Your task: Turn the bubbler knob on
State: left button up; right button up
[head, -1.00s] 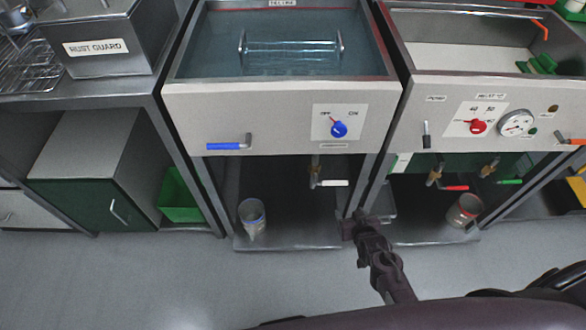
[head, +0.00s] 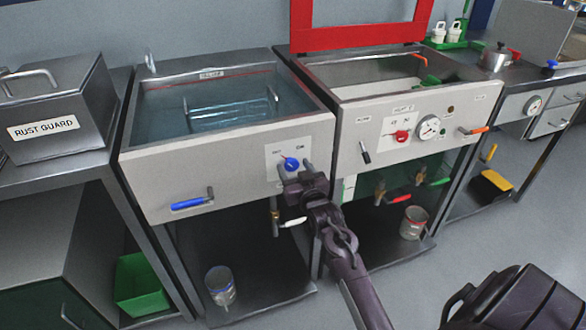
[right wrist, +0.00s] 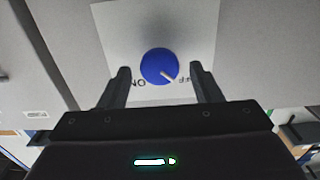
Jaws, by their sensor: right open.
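The bubbler knob (head: 291,163) is a round blue knob on a white label plate, on the front panel of the left water tank (head: 150,170). In the right wrist view the knob (right wrist: 158,66) has a pale pointer line aimed at the partly hidden OFF label, with ON on the other side. My right gripper (head: 294,172) is open in front of the panel. In the right wrist view its fingers (right wrist: 160,88) stand on either side of the knob, apart from it; I cannot tell the exact depth. My left gripper is not in view.
A blue-handled lever (head: 190,204) sticks out left of the knob. The right tank has a red knob (head: 401,136), a gauge (head: 428,127) and levers. A white-handled valve (head: 290,222) is below the panel. The rust guard box (head: 55,110) stands at left.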

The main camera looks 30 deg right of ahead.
jog(key=shift+w+d, duration=0.1)
jog(key=shift+w, duration=0.35)
jog(key=c, duration=1)
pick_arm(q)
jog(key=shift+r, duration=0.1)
pick_arm(e)
jog(key=shift+o, duration=0.2)
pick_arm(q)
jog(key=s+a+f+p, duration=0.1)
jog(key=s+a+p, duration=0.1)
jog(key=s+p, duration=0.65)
pick_arm(e)
jog(key=m+b, duration=0.3)
jog(key=m, duration=0.5)
jog(key=shift+s+d, duration=0.1)
jog(key=m+p, duration=0.2)
jog(key=m, duration=0.2)
jog(key=shift+m, duration=0.4)
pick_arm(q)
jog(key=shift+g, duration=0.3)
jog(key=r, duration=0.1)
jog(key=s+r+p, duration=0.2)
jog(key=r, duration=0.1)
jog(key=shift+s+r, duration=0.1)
pick_arm(e)
jog(key=m, duration=0.4)
jog(key=shift+f+m, duration=0.25)
jog(key=shift+m, duration=0.15)
jog(key=shift+d+m, duration=0.1)
jog(key=shift+m, duration=0.2)
